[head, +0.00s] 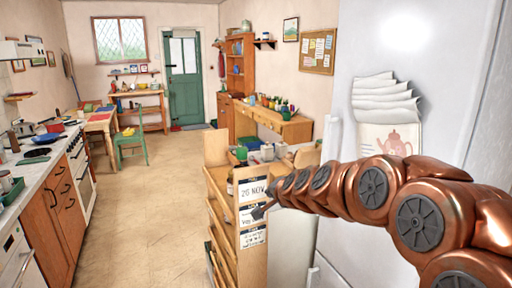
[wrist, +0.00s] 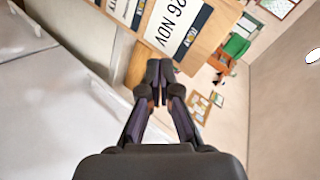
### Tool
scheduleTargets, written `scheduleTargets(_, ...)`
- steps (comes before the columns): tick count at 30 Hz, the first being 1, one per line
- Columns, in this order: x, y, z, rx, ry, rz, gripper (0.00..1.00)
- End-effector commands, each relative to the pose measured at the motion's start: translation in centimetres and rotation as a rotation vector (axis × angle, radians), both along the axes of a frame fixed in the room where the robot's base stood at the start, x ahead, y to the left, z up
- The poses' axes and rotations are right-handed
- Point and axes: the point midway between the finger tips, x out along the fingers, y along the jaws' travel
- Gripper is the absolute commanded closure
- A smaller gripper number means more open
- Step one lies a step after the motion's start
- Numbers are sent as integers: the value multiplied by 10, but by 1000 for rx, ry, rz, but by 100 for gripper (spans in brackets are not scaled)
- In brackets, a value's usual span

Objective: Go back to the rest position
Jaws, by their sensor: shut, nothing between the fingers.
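My copper-coloured arm reaches in from the right of the head view, in front of the white fridge. My gripper (head: 261,211) is at its far end, beside the labelled end of a wooden drawer unit (head: 218,184). In the wrist view my gripper (wrist: 158,78) has its dark fingers together with nothing between them. The unit's end panel with a card reading "26 NOV" (wrist: 172,22) shows beyond the fingertips. I cannot tell whether the fingers touch the panel.
The white fridge (head: 350,70) stands close behind my arm, with papers (head: 388,112) on it. A counter with a stove (head: 72,150) runs along the left. The floor (head: 150,220) between is clear towards the green door (head: 184,85). A green chair (head: 131,145) stands by a table.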

Motion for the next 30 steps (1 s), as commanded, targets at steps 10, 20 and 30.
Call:
scheduleTargets(10,-158,-8,-42,-277,266,338,100)
scheduleTargets(20,-329,-64,-87,-513,590,590,100)
scheduleTargets(30,-477,-126,-110,-632,910,740,100)
